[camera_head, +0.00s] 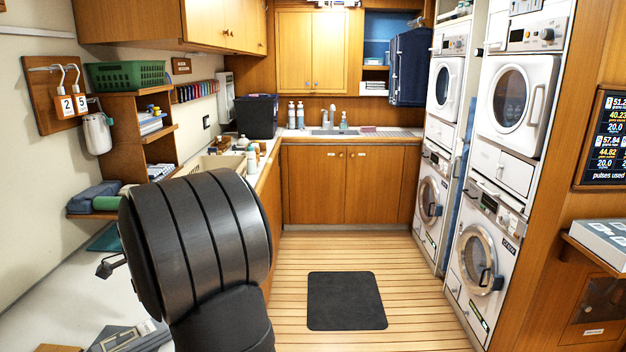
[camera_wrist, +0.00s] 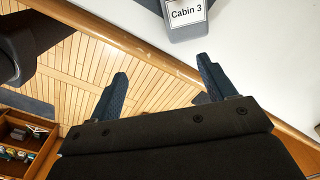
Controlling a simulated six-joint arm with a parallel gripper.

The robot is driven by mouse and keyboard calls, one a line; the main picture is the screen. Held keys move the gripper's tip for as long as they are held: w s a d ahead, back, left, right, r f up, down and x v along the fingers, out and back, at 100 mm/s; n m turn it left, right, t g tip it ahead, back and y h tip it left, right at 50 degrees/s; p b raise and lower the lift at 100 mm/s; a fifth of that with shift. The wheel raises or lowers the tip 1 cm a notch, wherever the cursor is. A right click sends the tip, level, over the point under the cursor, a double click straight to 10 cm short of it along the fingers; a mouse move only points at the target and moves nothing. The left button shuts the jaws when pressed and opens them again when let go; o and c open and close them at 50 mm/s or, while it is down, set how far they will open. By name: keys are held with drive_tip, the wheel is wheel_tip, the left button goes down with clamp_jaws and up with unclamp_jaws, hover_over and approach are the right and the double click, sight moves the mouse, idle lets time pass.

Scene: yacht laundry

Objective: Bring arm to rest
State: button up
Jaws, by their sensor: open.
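My gripper (camera_wrist: 161,82) shows in the wrist view with its two dark fingers spread apart and nothing between them. It is over the edge of a white counter, with the wooden floor beyond. In the head view my dark arm link fills the lower left and the fingers are hidden behind it or out of sight.
A grey holder with a "Cabin 3" label (camera_wrist: 186,12) lies on the white counter (camera_wrist: 270,50) close beyond the fingers. Stacked washing machines (camera_head: 480,255) line the right. A dark mat (camera_head: 346,300) lies on the open floor. A shelf with folded towels (camera_head: 95,196) is at left.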

drive_tip(key=s+a+r+n, duration=0.1)
drive_tip(key=s+a+n, duration=0.25)
drive_tip(key=a, duration=0.45)
drive_tip(key=s+a+r+n, duration=0.25)
drive_tip(key=a+n, duration=0.25)
drive_tip(key=a, duration=0.3)
drive_tip(key=shift+n, duration=0.25)
drive_tip(key=s+a+f, duration=0.2)
drive_tip(key=a, duration=0.1)
drive_tip(key=s+a+f, duration=0.2)
drive_tip(key=a+f, duration=0.1)
drive_tip(key=s+a+f, duration=0.2)
drive_tip(key=a, duration=0.2)
drive_tip(key=shift+s+f, duration=0.3)
drive_tip(key=shift+f, duration=0.1)
drive_tip(key=shift+s+a+f, duration=0.15)
drive_tip(key=shift+a+f, duration=0.2)
drive_tip(key=shift+f, duration=0.1)
drive_tip(key=shift+d+r, duration=0.1)
